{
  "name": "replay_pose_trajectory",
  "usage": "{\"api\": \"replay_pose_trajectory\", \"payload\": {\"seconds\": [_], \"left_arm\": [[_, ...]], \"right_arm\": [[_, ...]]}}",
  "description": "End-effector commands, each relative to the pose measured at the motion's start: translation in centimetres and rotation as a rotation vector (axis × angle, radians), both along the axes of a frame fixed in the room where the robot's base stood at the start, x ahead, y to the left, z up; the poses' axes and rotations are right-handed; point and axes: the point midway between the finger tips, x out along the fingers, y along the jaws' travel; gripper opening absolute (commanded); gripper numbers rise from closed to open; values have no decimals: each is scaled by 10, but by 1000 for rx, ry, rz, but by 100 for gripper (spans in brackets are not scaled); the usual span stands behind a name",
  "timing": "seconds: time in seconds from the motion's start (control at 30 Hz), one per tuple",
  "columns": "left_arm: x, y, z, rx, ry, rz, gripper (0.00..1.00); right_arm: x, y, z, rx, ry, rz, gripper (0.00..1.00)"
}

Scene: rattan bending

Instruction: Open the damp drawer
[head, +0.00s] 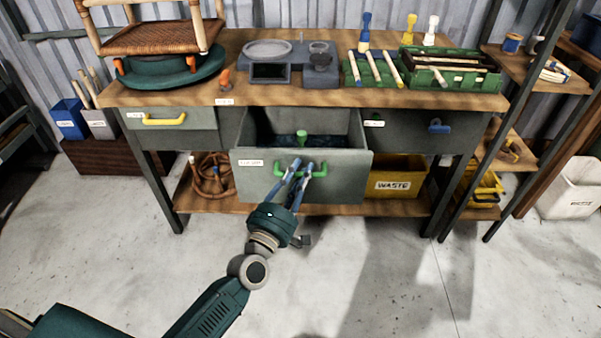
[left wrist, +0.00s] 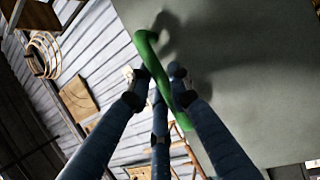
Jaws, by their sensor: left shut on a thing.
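The middle drawer (head: 343,188) under the workbench is grey with a green handle (head: 320,173) and a small white label that I cannot read clearly. It stands pulled well out, and its inside shows dark contents and a green knob-topped thing (head: 301,138). My left gripper (head: 301,170) is shut on the green handle at the drawer's front. In the left wrist view the blue fingers (left wrist: 155,80) close around the green handle (left wrist: 149,53), beside the grey drawer front (left wrist: 250,70). My right gripper is not in view.
A drawer with a yellow handle (head: 164,119) at left and one with a blue handle (head: 438,126) at right look shut. The benchtop (head: 215,90) holds a chair frame, a scale and trays. A yellow waste bin (head: 397,183) stands below. The floor in front is clear.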

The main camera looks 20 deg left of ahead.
Motion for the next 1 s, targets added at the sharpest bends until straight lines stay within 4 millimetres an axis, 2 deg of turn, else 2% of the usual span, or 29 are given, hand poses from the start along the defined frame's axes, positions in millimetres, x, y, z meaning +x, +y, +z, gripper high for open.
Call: {"api": "replay_pose_trajectory", "payload": {"seconds": [0.23,0.27,0.3,0.67,0.77,1.0], "left_arm": [[0,0,-1,2,1,1,0],[0,0,-1,2,1,1,21],[0,1,-1,2,1,1,28],[-4,1,-2,1,2,0,28],[-15,2,-4,1,2,0,28],[-64,8,-13,4,5,0,28]], "right_arm": [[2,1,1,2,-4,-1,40],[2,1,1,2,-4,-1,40],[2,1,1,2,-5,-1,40],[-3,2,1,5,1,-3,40],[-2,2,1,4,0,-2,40],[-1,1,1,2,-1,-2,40]]}}
